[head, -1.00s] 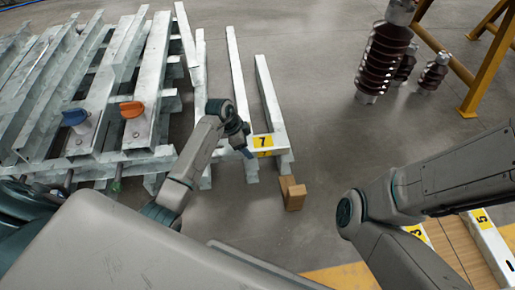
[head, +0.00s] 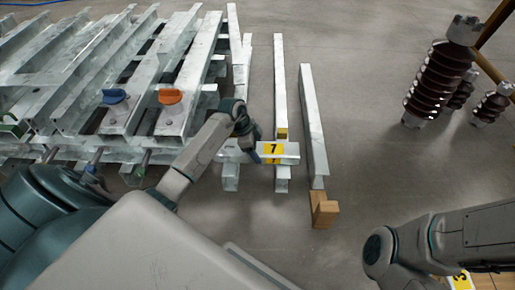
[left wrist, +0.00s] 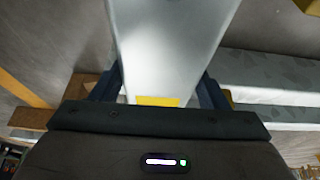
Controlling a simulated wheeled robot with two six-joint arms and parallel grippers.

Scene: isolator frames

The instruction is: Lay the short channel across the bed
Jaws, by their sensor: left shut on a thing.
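The short channel (head: 288,149) is a pale galvanised piece with a yellow label marked 7. My left gripper (head: 250,153) is shut on it. In the left wrist view the channel (left wrist: 172,45) runs up between the two dark fingers of the gripper (left wrist: 160,100). In the head view it lies crosswise over the near ends of two long rails, a left one (head: 232,180) and a middle one (head: 280,85). Its right end stops short of the right rail (head: 314,125). I cannot tell whether it touches the rails. My right gripper is out of view; only that arm shows.
A large stack of galvanised channels (head: 120,65) fills the left, with a blue knob (head: 115,96) and an orange knob (head: 171,96). A wooden block (head: 323,210) stands at the right rail's near end. Brown insulators (head: 440,80) stand at right. Floor between is clear.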

